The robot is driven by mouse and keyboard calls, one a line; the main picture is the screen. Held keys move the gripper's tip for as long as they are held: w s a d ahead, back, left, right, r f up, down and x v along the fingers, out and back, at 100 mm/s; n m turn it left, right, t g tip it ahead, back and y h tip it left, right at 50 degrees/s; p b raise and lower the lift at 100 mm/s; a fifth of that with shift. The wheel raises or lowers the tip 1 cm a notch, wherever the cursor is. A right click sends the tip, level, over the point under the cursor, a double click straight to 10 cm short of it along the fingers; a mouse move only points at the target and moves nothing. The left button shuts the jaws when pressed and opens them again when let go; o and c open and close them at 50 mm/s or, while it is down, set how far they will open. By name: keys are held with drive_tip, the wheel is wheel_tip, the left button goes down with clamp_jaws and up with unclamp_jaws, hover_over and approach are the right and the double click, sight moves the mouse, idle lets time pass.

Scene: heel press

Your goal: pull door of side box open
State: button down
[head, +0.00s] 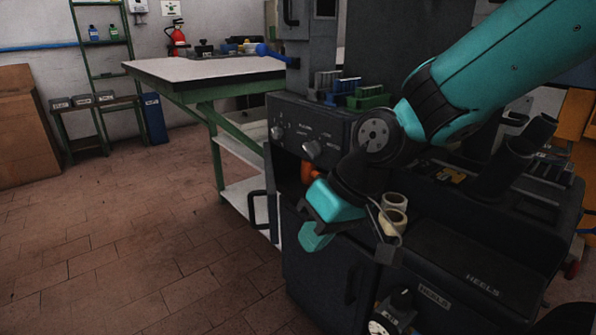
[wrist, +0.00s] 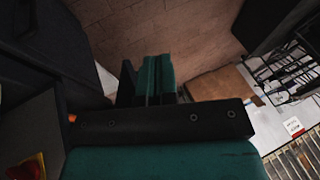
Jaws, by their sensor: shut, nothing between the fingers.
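The dark machine (head: 305,125) has a panel with knobs and a dark cabinet front (head: 318,270) below it. A black loop handle (head: 257,208) stands out at its left edge. A second dark handle (head: 352,285) is on the cabinet front. In the wrist view my gripper (wrist: 157,80) is shut and empty, pointing towards the tiled floor.
An open recess with an orange item (head: 308,173) is under the panel. Pale rolls (head: 393,214) stand by my wrist, near a tray marked HEELS (head: 440,255). A green-framed workbench (head: 205,75) stands behind to the left. The brick floor (head: 110,240) at left is free.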

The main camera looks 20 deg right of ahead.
drive_tip(key=w+d+r+m+t+p, duration=0.3)
drive_tip(key=w+d+m+p, duration=0.2)
drive_tip(key=w+d+p, duration=0.45)
drive_tip(key=w+a+f+b, duration=0.3)
drive_tip(key=w+a+f, duration=0.4)
drive_tip(key=f, duration=0.1)
drive_tip(key=shift+w+a+h+b, duration=0.25)
drive_tip(key=shift+a+h+b, duration=0.05)
drive_tip(key=shift+b, duration=0.05)
